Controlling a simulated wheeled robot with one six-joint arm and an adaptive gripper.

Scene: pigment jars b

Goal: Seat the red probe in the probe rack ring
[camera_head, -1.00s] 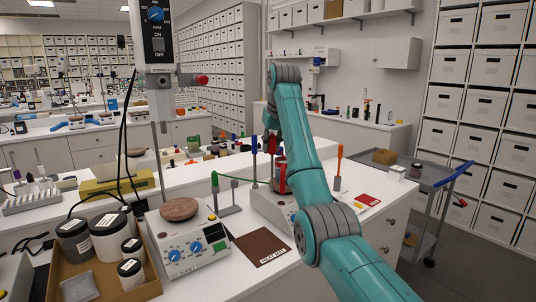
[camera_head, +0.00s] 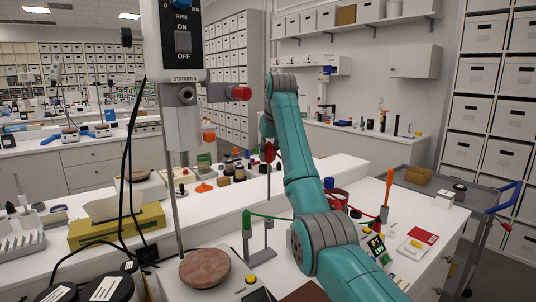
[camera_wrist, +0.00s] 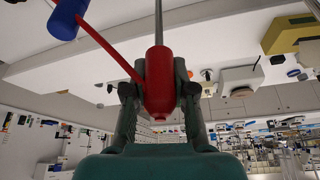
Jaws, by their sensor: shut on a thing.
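The red probe (camera_head: 270,152) is held up near the middle of the head view, its thin shaft pointing down. In the wrist view, its red handle (camera_wrist: 158,80) sits between the jaws of my gripper (camera_wrist: 160,92), which is shut on it. A red cable runs from beside the handle toward a blue handle (camera_wrist: 66,18). A grey rack stand (camera_head: 262,256) holds the green probe (camera_head: 247,222) left of my arm. The orange probe (camera_head: 388,190) stands upright to the right. I cannot make out an empty rack ring; my arm hides part of the bench there.
A hotplate with a brown round top (camera_head: 205,268) is at the front left, under a stirrer head (camera_head: 182,45). A yellow box (camera_head: 115,225) lies further left. Several jars stand behind the ledge. A red card (camera_head: 424,236) lies on the right bench, near a grey cart (camera_head: 450,190).

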